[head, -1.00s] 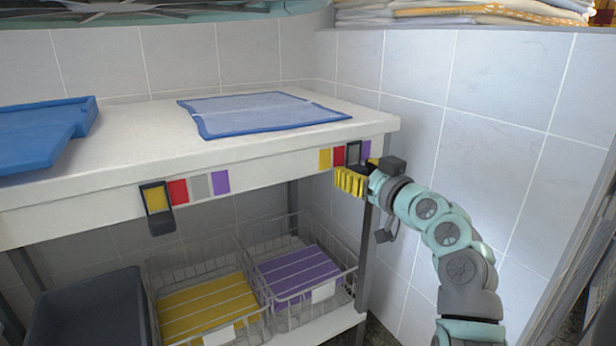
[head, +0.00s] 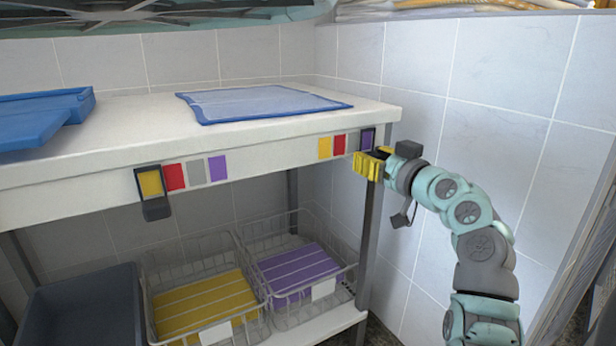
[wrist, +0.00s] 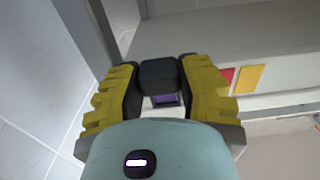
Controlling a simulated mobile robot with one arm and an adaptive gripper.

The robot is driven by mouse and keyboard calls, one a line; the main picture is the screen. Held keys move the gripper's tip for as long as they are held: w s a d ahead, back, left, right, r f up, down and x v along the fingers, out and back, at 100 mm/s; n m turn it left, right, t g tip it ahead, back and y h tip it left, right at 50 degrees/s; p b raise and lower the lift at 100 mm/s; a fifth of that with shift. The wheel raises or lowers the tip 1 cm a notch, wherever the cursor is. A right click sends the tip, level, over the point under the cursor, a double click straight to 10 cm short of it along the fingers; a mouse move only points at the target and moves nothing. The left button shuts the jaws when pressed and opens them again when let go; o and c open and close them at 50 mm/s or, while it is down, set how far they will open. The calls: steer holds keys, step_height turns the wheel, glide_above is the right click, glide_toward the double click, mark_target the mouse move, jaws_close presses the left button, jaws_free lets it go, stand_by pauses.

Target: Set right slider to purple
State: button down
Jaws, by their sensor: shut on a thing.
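The right slider (head: 368,138) is a dark frame on the right colour strip at the table's front edge. It frames the purple square at the strip's right end. The yellow (head: 325,147), red (head: 340,144) and grey squares of that strip are uncovered to its left. My gripper (head: 372,164), with yellow fingers, is shut on the slider's dark tab. In the wrist view the tab (wrist: 158,72) sits between both fingers, with purple (wrist: 165,99) showing in the frame. The left slider (head: 152,190) frames the yellow square of the left strip.
A blue mat (head: 262,104) and a blue tray (head: 40,118) lie on the white table (head: 130,118). Below are wire baskets with yellow (head: 205,303) and purple (head: 298,272) towels and a dark bin (head: 82,308). A tiled wall is close on the right.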

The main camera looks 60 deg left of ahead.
steer(key=shift+w+f, duration=0.15)
steer(key=shift+f, duration=0.1)
steer(key=c, duration=0.9)
jaws_free()
steer(key=shift+c, duration=0.2)
steer(key=o, duration=0.4)
steer(key=shift+w+r, duration=0.15)
steer(key=shift+r, duration=0.05)
steer(key=s+d, duration=0.1)
steer(key=d, duration=1.1)
